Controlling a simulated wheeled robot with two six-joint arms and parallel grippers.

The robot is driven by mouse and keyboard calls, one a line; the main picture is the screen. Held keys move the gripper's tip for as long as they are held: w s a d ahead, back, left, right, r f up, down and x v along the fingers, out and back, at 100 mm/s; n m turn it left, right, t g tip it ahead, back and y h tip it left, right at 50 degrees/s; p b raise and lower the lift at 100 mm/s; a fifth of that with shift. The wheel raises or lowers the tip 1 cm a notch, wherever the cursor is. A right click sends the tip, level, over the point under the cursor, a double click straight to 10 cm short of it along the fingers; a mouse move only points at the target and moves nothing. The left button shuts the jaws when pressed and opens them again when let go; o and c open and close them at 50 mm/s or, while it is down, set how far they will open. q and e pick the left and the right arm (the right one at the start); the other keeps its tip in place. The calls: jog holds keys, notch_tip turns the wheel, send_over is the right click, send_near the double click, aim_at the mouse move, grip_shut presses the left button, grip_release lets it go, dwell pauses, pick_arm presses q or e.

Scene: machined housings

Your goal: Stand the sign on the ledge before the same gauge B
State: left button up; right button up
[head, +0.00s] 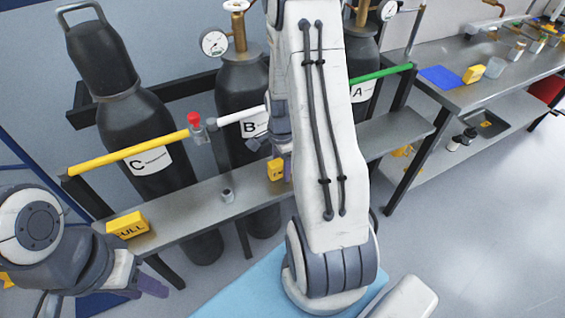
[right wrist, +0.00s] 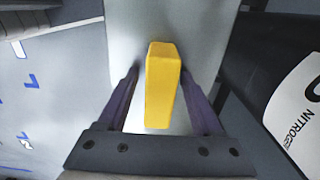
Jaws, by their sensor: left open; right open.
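A yellow sign (head: 276,170) stands on the grey ledge (head: 190,214) before cylinder B (head: 240,95), partly hidden by my right arm. My right gripper (head: 281,150) is at this sign, mostly hidden in the head view. In the right wrist view the yellow block (right wrist: 162,85) lies between the two open fingers, with a gap on each side. Gauge B (head: 214,43) sits at the top of cylinder B. Another yellow sign (head: 127,225), marked FULL, is on the ledge before cylinder C (head: 140,150). My left gripper (head: 150,284) is open and empty below the ledge's left end.
A yellow, white and green rail crosses before the cylinders. Cylinder A (head: 362,75) stands behind my right arm. A metal bench (head: 450,93) with small items is at right.

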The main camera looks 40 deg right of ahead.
aim_at(282, 161)
notch_tip(282, 161, up, 12)
jog(key=shift+r+p, duration=0.2)
jog(key=shift+p, duration=0.15)
jog(key=s+a+r+n, duration=0.1)
jog(key=a+r+n, duration=0.1)
jog(key=a+n, duration=0.65)
jog(key=s+a+r+n, duration=0.25)
jog(key=a+n, duration=0.25)
jog(key=a, duration=0.7)
jog(key=s+a+r+n+y, duration=0.1)
jog(key=s+a+r+n, duration=0.1)
jog(key=s+a+n, duration=0.8)
jog(key=s+n, duration=0.2)
jog(key=n, duration=0.2)
jog(key=shift+s, duration=0.4)
jog(key=shift+n, duration=0.25)
